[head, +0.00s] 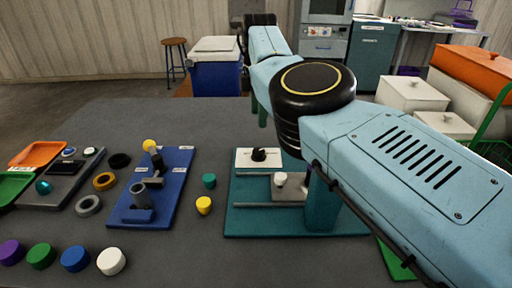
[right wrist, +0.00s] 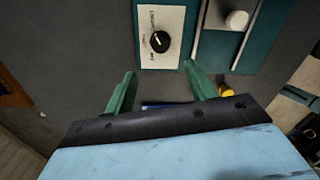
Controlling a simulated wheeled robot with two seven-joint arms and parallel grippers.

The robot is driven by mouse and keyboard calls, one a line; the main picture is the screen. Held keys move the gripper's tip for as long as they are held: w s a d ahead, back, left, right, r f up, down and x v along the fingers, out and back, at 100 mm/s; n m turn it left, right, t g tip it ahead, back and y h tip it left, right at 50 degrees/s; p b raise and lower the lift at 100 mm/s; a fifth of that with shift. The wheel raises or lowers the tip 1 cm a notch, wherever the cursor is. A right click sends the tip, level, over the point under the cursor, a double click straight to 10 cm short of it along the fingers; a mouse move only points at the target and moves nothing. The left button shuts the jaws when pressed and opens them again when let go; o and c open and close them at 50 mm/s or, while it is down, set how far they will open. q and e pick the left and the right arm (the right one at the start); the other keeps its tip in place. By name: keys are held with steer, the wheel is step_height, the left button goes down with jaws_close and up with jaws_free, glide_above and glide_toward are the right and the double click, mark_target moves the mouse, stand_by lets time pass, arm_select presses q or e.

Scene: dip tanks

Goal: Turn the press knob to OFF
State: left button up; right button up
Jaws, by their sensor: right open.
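The press (head: 240,220) stands on a teal base right of the table's middle. Its white panel (head: 243,158) carries the black knob (head: 259,154). In the right wrist view the knob (right wrist: 160,42) shows a pale pointer mark, and the panel's labels are too small to read surely. My right gripper (head: 262,115) hangs beyond the knob in the head view, partly hidden by my arm. In the right wrist view its green fingers (right wrist: 162,88) are spread and empty, with the knob ahead of the tips and apart from them. My left gripper is out of view.
A blue fixture (head: 172,200) stands left of the press, with a teal cylinder (head: 209,181) and a yellow cylinder (head: 204,205) between them. A white cylinder (head: 280,179) sits on the press carriage. Several coloured discs lie at the front left. White boxes (head: 412,95) stand at the right.

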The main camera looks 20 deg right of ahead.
mark_target(258, 151)
step_height(258, 151, down, 12)
steer(key=shift+b, duration=1)
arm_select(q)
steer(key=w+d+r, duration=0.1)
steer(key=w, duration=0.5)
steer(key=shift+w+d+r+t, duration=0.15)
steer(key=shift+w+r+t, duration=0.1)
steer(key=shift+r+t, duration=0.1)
arm_select(e)
steer(key=c, duration=1)
